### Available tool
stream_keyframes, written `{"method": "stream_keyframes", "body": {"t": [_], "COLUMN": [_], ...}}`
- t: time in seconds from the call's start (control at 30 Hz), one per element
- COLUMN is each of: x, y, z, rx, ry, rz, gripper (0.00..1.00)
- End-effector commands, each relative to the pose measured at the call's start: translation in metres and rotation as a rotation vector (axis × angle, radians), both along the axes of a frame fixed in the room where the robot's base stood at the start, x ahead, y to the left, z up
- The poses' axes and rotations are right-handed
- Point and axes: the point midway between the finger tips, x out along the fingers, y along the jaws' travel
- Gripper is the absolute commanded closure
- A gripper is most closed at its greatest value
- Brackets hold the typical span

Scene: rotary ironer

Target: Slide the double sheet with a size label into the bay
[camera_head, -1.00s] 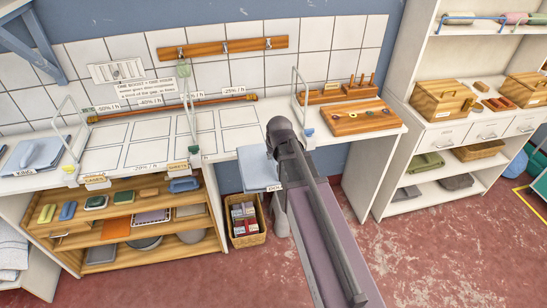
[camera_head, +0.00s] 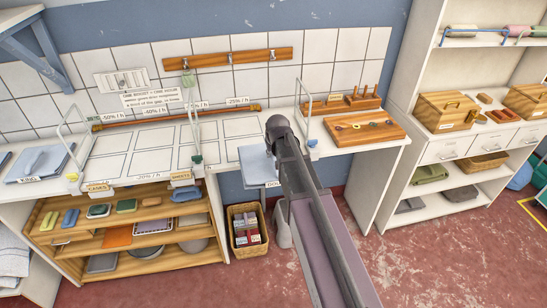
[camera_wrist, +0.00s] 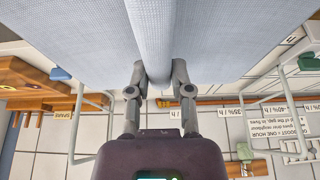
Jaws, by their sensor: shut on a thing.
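The light blue double sheet (camera_head: 258,166) is at the counter's front edge. Its size label (camera_head: 272,184) shows "DOU", the rest hidden by my arm. In the wrist view the sheet (camera_wrist: 230,30) fills the top, with a rounded fold between my fingers. My gripper (camera_wrist: 155,82) is shut on this fold; in the head view my arm hides the fingers. The bay, a stretch of counter (camera_head: 223,172) between the middle wire divider (camera_head: 195,135) and the right wire divider (camera_head: 312,143), lies around and behind the sheet. I cannot tell whether the sheet touches the counter.
A folded blue sheet (camera_head: 40,163) lies in the king bay at left. A wooden tool board (camera_head: 364,128) is right of the right divider. A wicker basket (camera_head: 246,230) stands below the sheet. Marked squares (camera_head: 150,140) on the counter are empty.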

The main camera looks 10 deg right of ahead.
Motion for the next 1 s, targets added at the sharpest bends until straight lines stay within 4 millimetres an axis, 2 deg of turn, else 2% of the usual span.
{"method": "stream_keyframes", "body": {"t": [1.0], "x": [0.071], "y": [0.001], "z": [0.000], "rx": [0.001], "ry": [-0.001], "rz": [0.001], "gripper": [1.00]}}
